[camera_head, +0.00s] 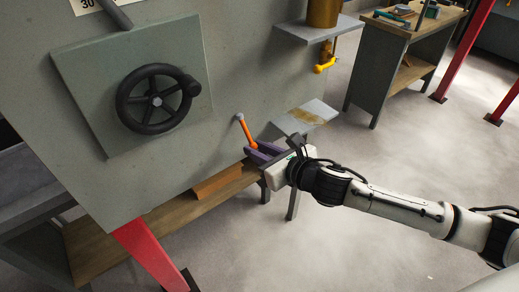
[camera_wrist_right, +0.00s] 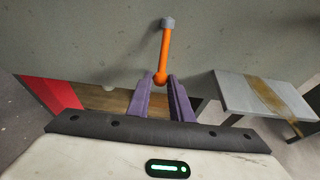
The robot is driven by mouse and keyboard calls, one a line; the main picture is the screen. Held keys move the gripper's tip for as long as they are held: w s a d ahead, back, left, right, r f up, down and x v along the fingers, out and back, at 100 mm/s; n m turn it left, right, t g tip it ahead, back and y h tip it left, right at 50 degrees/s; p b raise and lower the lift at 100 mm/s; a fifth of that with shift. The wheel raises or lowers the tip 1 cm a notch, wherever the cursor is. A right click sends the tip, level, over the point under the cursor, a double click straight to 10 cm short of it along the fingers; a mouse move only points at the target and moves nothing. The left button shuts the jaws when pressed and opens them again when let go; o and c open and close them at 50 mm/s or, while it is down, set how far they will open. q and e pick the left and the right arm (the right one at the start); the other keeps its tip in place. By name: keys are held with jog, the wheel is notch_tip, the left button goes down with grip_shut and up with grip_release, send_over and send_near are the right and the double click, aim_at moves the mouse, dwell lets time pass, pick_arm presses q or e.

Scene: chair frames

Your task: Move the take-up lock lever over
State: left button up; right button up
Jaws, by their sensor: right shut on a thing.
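The take-up lock lever (camera_head: 246,132) is a short orange arm on the grey panel, with a grey hub at its upper end and an orange knob at its lower end. In the right wrist view the lever (camera_wrist_right: 165,50) hangs nearly upright, its knob between the purple fingers. My right gripper (camera_head: 253,150) comes in from the right and is shut on the knob end; its fingers also show in the wrist view (camera_wrist_right: 160,84). My left gripper is not in view.
A black handwheel (camera_head: 152,98) on a square plate (camera_head: 70,70) is left of the lever. A grey shelf with a brown stain (camera_head: 306,115) juts out right of the gripper. A wooden bench (camera_head: 165,220) lies below. Open floor (camera_head: 345,240) lies in front.

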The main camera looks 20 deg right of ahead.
jog(key=shift+w+a+f, duration=0.25)
jog(key=shift+w+f, duration=0.35)
jog(key=shift+w, duration=0.15)
jog(key=o, duration=0.9)
jog(key=shift+c, duration=0.2)
